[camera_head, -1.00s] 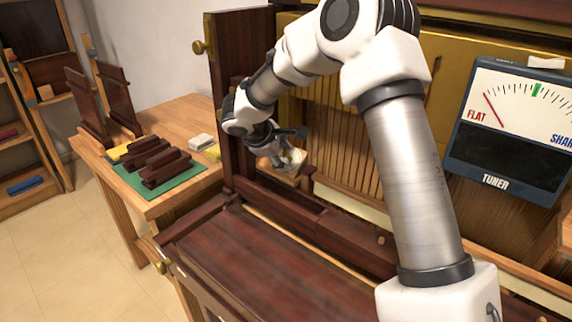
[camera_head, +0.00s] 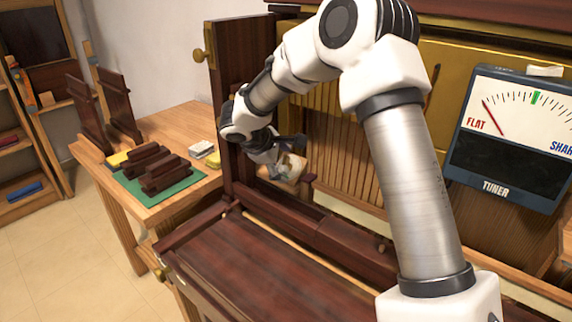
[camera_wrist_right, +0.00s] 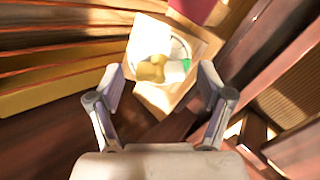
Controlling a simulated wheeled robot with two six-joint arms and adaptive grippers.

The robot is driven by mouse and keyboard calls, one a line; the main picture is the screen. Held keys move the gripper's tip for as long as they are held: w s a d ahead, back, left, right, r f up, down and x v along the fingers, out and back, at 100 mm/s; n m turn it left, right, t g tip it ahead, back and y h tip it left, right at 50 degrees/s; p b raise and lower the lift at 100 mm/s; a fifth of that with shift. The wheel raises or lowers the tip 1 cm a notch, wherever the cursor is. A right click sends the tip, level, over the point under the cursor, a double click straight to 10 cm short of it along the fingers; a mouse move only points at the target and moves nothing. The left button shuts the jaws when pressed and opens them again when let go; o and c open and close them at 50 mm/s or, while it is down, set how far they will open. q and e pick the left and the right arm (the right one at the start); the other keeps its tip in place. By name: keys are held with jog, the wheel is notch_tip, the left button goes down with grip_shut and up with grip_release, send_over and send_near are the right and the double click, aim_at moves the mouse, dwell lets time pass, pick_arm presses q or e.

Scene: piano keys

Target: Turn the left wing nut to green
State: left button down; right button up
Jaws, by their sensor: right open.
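The brass wing nut (camera_wrist_right: 152,70) sits on a pale round dial on a wooden block (camera_wrist_right: 192,45) in the right wrist view. A green mark (camera_wrist_right: 176,66) shows on the dial just right of the nut. My right gripper (camera_wrist_right: 160,82) is open, its two fingers spread on either side in the picture, with the nut between and slightly beyond the tips; I cannot tell whether they touch it. In the head view the right gripper (camera_head: 292,150) is at the piano's left inside end, and the nut is too small to make out. My left gripper is not in view.
The tuner (camera_head: 510,138) at right has its needle near FLAT, away from its green mark. Dark wooden piano walls (camera_head: 240,100) and slats stand close around the gripper. A side table (camera_head: 205,120) at left holds dark wooden pieces on a green mat (camera_head: 187,180).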

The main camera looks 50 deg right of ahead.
jog(key=p+v, duration=0.6)
jog(key=v, duration=0.4)
jog(key=shift+a+r, duration=0.2)
jog(key=shift+r, duration=0.05)
dwell(0.3)
